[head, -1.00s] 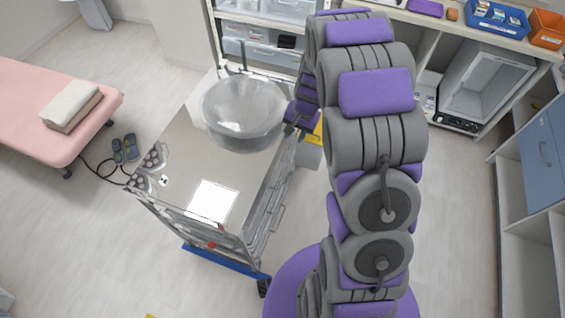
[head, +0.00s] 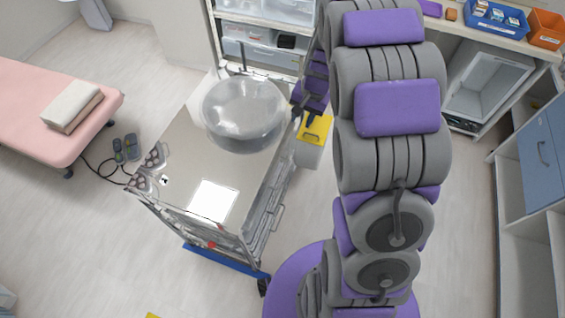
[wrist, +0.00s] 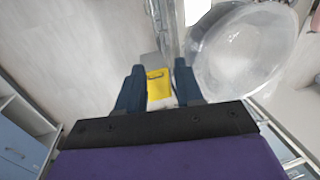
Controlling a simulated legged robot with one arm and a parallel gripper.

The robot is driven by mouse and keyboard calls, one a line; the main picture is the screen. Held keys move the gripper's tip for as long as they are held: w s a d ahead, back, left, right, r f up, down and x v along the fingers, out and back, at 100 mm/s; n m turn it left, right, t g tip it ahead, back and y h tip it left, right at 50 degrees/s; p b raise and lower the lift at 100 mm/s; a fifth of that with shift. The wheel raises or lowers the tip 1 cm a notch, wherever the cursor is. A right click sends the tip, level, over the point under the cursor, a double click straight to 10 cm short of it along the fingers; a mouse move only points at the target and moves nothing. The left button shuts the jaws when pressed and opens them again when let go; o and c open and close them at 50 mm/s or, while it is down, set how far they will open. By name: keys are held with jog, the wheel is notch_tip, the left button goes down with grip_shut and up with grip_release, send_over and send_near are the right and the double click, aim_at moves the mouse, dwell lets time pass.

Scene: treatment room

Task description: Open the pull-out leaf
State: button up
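The steel trolley (head: 183,135) stands left of my arm, with a shiny top and rails and a handle along its right side. I cannot clearly tell the pull-out leaf apart from these edges and rails. My gripper (head: 298,118) is beside the trolley's far right edge, next to the clear basin, and is partly hidden by the arm. In the wrist view my gripper (wrist: 159,68) has its two dark fingers spread with nothing between them. The trolley edge (wrist: 170,30) shows just ahead of the fingers, slightly right.
A clear basin (head: 243,112) stands on the trolley top. A yellow-lidded bin (head: 314,140) is on the floor below the gripper. Shelving (head: 262,45) stands behind the trolley, and a pink couch (head: 40,110) is at left. Floor is free at front left.

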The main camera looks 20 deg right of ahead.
notch_tip(320, 180, up, 8)
jog(key=d, duration=0.1)
jog(key=shift+s+d+r+p, duration=0.15)
jog(key=shift+s+d+p, duration=0.2)
jog(key=b, duration=0.9)
send_near(285, 171)
jog(key=f+b, duration=0.1)
jog(key=f, duration=0.1)
jog(key=f+b, duration=0.1)
jog(key=f, duration=0.1)
jog(key=a+f+b, duration=0.1)
jog(key=f, duration=0.1)
jog(key=shift+w+f, duration=0.25)
jog(key=shift+w, duration=0.05)
jog(key=shift+w+a+f+b, duration=0.1)
jog(key=shift+a+f+b, duration=0.2)
jog(key=shift+f, duration=0.25)
jog(key=shift+d, duration=0.2)
jog(key=shift+c, duration=0.2)
